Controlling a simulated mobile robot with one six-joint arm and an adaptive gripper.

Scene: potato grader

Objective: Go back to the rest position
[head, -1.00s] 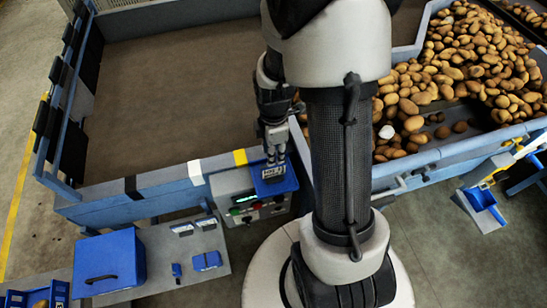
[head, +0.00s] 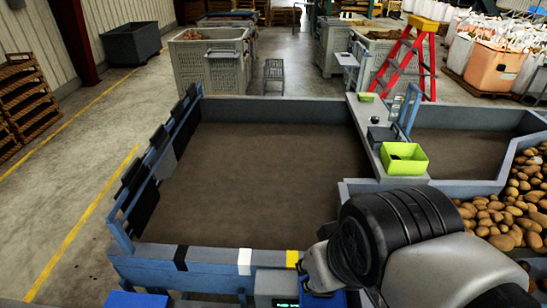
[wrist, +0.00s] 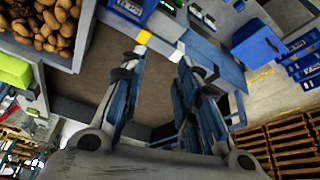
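My gripper (wrist: 160,50) shows in the wrist view with its two fingers apart and nothing between them. It hangs clear above the grader, with the brown belt (wrist: 130,75) behind the fingers. In the head view my arm fills the lower right, and the gripper itself is not visible there. The grader's wide brown belt (head: 265,180) lies empty in the middle of that view.
Potatoes (head: 515,205) lie heaped at the right. A lime-green bin (head: 404,158) sits on the divider. A control box (head: 275,286) is partly hidden at the front edge. A red ladder (head: 408,60) stands behind. A blue box (wrist: 258,42) shows in the wrist view.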

